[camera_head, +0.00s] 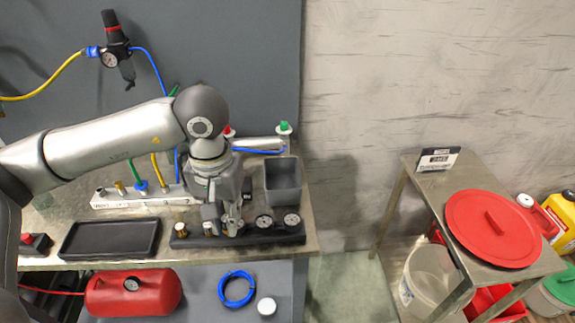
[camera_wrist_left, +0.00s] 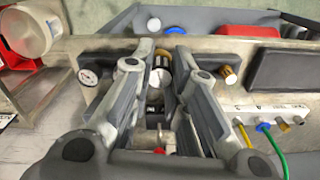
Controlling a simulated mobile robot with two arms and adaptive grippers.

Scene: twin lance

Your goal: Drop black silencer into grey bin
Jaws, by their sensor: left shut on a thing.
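My left gripper (camera_head: 231,226) reaches down over the black holder strip (camera_head: 205,241) on the bench. In the left wrist view its fingers (camera_wrist_left: 164,58) are closed around a small dark and metallic piece, which I take to be the black silencer (camera_wrist_left: 154,98). The fingers cover much of it, and I cannot tell whether it still touches the strip. The grey bin (camera_head: 283,181) stands open on the bench, behind and to the right of the gripper. It looks empty. My right gripper is not in view.
Two gauges (camera_head: 277,221) sit in the strip right of my gripper, and a brass fitting (camera_head: 181,229) on its left. A black tray (camera_head: 111,238) lies farther left. A white manifold (camera_head: 140,197) with hoses stands behind. A side table (camera_head: 432,188) carries a red lid.

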